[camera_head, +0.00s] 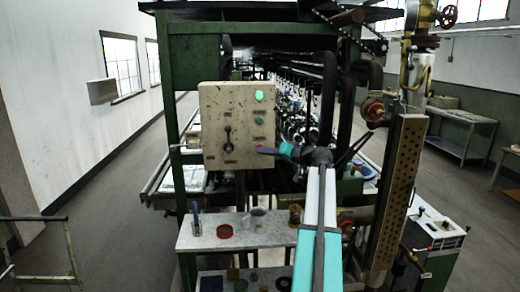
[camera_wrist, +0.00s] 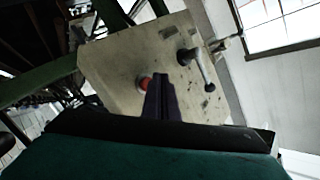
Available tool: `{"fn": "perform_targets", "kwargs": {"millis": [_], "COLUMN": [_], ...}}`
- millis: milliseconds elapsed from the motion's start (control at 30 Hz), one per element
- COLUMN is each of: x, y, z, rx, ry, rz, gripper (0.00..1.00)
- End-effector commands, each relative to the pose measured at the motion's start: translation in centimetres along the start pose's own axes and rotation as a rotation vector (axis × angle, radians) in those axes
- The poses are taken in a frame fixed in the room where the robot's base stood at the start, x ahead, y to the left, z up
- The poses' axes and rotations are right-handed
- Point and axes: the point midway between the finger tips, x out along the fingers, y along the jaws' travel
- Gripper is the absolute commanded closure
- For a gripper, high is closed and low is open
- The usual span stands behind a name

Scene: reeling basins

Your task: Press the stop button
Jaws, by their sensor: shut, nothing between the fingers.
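A beige control panel (camera_head: 215,110) hangs on the green machine frame, and it fills the middle of the wrist view (camera_wrist: 115,65). A red button (camera_wrist: 144,83) sits on the panel in the wrist view, partly covered by my fingers. In the head view a small red spot shows low on the panel's right side, just above my fingertips. My gripper (camera_head: 262,151) is shut and empty, its dark fingers pointing at the panel's lower right. In the wrist view the fingertips (camera_wrist: 160,78) are just right of the red button. I cannot tell whether they touch the panel.
A bright green lamp (camera_head: 259,95) and a duller green button (camera_head: 259,119) are higher on the panel. A black lever (camera_head: 228,138) is left of my fingertips. A shelf (camera_head: 205,236) below holds a red dish (camera_head: 224,231) and a cup. A perforated post (camera_head: 397,190) stands right.

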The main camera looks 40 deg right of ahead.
Motion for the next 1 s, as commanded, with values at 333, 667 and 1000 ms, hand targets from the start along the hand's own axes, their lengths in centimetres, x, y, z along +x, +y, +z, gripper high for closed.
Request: {"fn": "perform_targets", "kwargs": {"millis": [333, 667, 1000], "x": [0.57, 0.6, 0.7], "y": [0.46, 0.42, 0.53], "z": [-0.35, -0.45, -0.51], "rx": [0.0, 0.0, 0.0], "ry": [0.0, 0.0, 0.0], "rz": [0.0, 0.0, 0.0], "gripper": [1.0, 1.0, 1.0]}}
